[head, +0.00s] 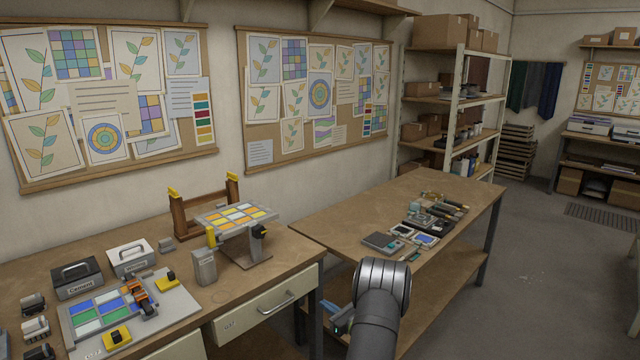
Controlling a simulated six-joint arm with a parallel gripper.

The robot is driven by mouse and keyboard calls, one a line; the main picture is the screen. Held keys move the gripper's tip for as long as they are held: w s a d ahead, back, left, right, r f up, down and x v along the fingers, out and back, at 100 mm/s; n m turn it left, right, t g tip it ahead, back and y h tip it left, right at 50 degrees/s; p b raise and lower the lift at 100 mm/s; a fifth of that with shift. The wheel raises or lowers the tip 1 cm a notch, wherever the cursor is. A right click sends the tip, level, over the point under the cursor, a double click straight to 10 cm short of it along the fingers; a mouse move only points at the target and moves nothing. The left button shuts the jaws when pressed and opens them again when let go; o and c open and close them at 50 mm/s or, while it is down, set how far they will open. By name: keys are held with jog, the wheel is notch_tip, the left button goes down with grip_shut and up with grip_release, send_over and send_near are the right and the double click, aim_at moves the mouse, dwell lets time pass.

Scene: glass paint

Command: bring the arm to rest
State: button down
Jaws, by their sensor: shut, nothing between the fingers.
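My arm's dark grey rounded link rises at the bottom centre of the head view, in front of the gap between the two tables. What looks like my gripper (333,311) shows in part at the left of that link, dark with pale blue and a small teal spot. It is shut and empty, at the right end of the left table's front edge. The rest of it is hidden behind the link or too small to make out. It is clear of the glass panels.
The right table (345,218) carries several small tools. Open floor (535,270) lies at right.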

send_near(299, 287)
jog(key=x, duration=0.6)
jog(key=shift+r, duration=0.1)
jog(key=v, duration=1.3)
jog(key=x, duration=1.3)
jog(key=shift+w+a, duration=0.15)
jog(key=shift+a, duration=0.05)
